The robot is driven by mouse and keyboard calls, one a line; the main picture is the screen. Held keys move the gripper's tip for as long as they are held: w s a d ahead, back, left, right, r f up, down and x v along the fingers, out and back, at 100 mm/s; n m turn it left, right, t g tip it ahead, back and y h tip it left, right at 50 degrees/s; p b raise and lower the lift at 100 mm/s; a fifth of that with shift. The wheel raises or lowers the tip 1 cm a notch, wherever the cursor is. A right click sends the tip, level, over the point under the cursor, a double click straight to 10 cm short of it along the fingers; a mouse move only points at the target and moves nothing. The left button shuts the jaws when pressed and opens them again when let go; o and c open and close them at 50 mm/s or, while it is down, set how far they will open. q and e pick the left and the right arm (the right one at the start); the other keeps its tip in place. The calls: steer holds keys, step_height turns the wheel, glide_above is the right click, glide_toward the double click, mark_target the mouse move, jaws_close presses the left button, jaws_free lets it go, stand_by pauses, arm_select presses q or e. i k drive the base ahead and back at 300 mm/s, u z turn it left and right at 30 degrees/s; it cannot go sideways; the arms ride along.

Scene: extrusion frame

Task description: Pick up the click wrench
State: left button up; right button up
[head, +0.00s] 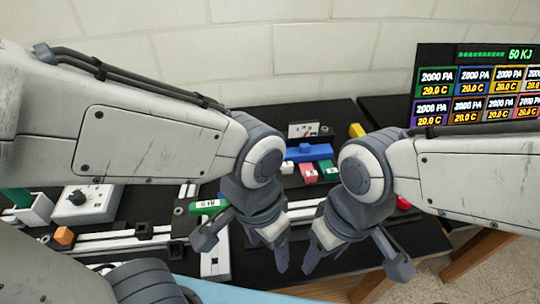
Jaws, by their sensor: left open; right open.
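I cannot make out the click wrench for certain. A green-handled tool (207,207) with a white label lies on the black table, just left of my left wrist. A red rounded piece (403,203) shows partly behind my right wrist. My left gripper (281,258) is open and points down over the front of the table. My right gripper (313,258) is open and points down close beside it, a narrow gap apart. Neither has anything visible in it. My forearms and wrists hide much of the table.
White extrusion rails (130,238) run along the black table (120,140). A white box with a black knob (82,203) stands at left. A blue block (305,152), pink block (308,173) and yellow piece (357,130) sit behind my wrists. A display panel (480,85) stands at back right.

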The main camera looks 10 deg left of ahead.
mark_target(209, 208)
steer(key=z, duration=0.05)
steer(key=k, duration=1)
steer(key=z, duration=0.3)
steer(key=i, duration=0.55)
steer(key=u, duration=0.45)
